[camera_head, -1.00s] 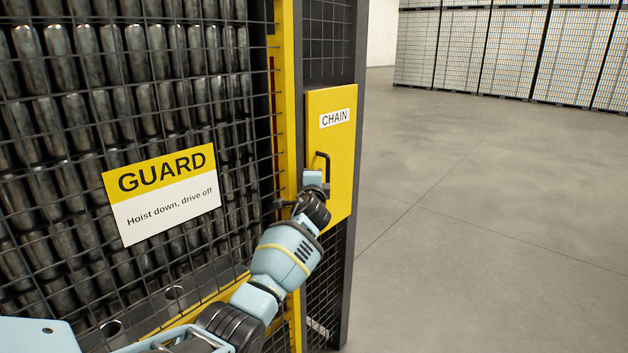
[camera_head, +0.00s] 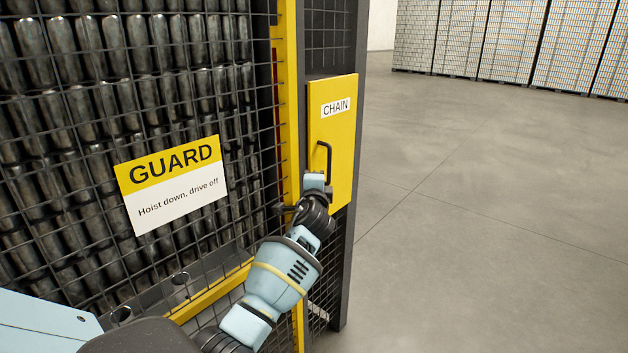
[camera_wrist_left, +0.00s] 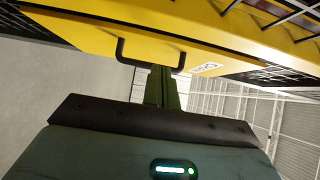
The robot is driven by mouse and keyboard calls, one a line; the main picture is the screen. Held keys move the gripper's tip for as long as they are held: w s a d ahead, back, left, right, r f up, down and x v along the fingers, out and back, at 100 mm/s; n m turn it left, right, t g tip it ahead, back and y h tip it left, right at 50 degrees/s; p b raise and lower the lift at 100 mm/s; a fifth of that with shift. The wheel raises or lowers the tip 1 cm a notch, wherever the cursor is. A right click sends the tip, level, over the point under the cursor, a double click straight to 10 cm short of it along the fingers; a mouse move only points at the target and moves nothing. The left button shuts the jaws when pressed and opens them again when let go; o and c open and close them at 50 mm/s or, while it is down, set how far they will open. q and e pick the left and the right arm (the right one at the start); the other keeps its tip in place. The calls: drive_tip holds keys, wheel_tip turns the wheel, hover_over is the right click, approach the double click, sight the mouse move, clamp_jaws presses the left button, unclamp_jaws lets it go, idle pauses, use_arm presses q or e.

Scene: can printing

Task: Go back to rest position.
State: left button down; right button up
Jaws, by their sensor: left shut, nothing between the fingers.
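My left gripper (camera_head: 325,190) is shut with nothing between its fingers. In the head view it is at the lower end of the black handle (camera_head: 328,157) on the yellow panel (camera_head: 343,125) labelled CHAIN. The left wrist view shows its closed fingers (camera_wrist_left: 162,86) pointing at the handle (camera_wrist_left: 122,50), close to it; I cannot tell whether they touch. The yellow panel (camera_wrist_left: 85,35) fills the upper part of that view. My left arm crosses the head view from the bottom. My right gripper is not in view.
A mesh guard with a GUARD sign (camera_head: 173,184) stands at the left, with rows of dark cans (camera_head: 85,45) behind it. A yellow post (camera_head: 291,90) borders it. Open grey floor (camera_head: 480,220) lies at the right, with stacked pallets (camera_head: 510,45) far back.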

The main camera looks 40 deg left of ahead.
use_arm(q)
drive_tip(key=shift+f, duration=0.1)
drive_tip(key=s+d+f+g+h, duration=0.1)
drive_tip(key=s+d+f+h, duration=0.1)
drive_tip(key=s+d+f, duration=0.5)
drive_tip(key=s+d+f+n+h, duration=0.1)
drive_tip(key=s+d+f+h, duration=0.25)
drive_tip(key=f, duration=0.75)
drive_tip(key=s+d+f+g+h, duration=0.1)
drive_tip(key=s+d+f+h, duration=0.1)
drive_tip(key=s+d+f, duration=0.5)
drive_tip(key=s+d+f+n+g+h, duration=0.1)
drive_tip(key=s+d+f, duration=0.3)
drive_tip(key=s, duration=0.6)
drive_tip(key=s+d+f+n+g+h+p, duration=0.1)
drive_tip(key=s+d+f+n, duration=0.3)
drive_tip(key=s, duration=0.6)
drive_tip(key=s+d+f+n+g+h, duration=0.1)
drive_tip(key=s+d+f+n+h, duration=0.1)
drive_tip(key=s, duration=0.9)
wheel_tip(320, 180, down, 2)
drive_tip(key=shift+d+f+h, duration=0.1)
drive_tip(key=shift+d+h, duration=0.65)
drive_tip(key=shift+d, duration=0.35)
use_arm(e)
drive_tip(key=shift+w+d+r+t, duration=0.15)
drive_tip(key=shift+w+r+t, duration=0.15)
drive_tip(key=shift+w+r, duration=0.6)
